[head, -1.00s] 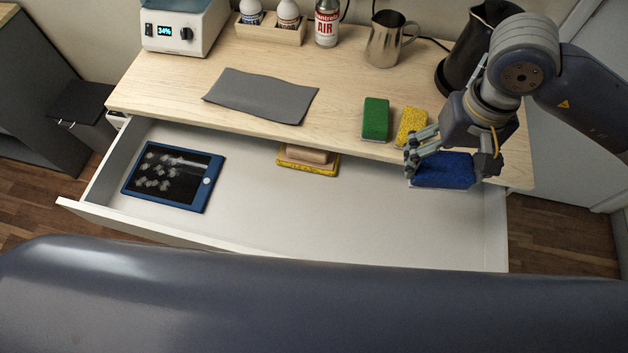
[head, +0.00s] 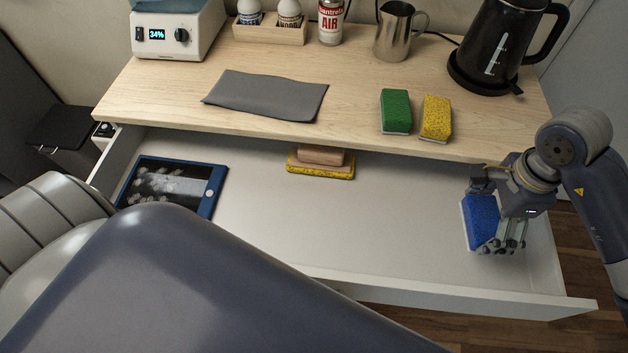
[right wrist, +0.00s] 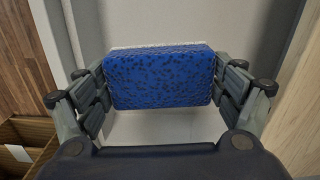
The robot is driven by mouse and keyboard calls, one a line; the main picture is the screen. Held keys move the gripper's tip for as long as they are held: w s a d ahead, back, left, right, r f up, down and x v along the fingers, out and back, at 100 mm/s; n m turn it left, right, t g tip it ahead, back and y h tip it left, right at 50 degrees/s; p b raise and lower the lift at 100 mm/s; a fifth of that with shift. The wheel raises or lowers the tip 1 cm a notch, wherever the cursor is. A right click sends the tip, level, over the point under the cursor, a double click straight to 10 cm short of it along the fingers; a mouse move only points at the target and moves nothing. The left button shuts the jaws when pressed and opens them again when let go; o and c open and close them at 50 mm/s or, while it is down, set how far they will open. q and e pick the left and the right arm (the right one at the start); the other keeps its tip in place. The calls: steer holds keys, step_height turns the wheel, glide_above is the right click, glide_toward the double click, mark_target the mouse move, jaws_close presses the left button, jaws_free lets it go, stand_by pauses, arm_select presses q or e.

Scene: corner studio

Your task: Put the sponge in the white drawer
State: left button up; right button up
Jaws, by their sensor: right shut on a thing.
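A blue sponge (head: 481,222) with a pale backing is held in my right gripper (head: 487,214). The right wrist view shows the sponge (right wrist: 160,78) between the fingers on both sides. The gripper is over the right end of the open white drawer (head: 400,230). I cannot tell whether the sponge touches the drawer floor. A green sponge (head: 396,110) and a yellow sponge (head: 436,118) lie on the tabletop near its front edge. My left gripper is not in view.
In the drawer lie a blue-framed tablet (head: 218,185) at left and a yellow-edged wooden block (head: 320,160) at the back. The wooden tabletop (head: 180,100) overhangs the drawer's back. A grey cloth (head: 265,95), steel jug (head: 395,35) and black kettle (head: 495,45) are on it.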

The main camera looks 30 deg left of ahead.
mark_target(453, 246)
steer(key=shift+w+a+f+m, duration=0.1)
steer(key=shift+a+f+m, duration=0.1)
steer(key=shift+f+m, duration=0.35)
steer(key=shift+f, duration=5.1)
steer(key=o, duration=0.7)
steer(key=shift+o, duration=0.2)
steer(key=shift+r+p, duration=0.1)
steer(key=shift+p, duration=0.25)
step_height(453, 246, up, 11)
steer(key=shift+r+b, duration=0.1)
steer(key=shift+b, duration=0.3)
steer(key=shift+r, duration=0.45)
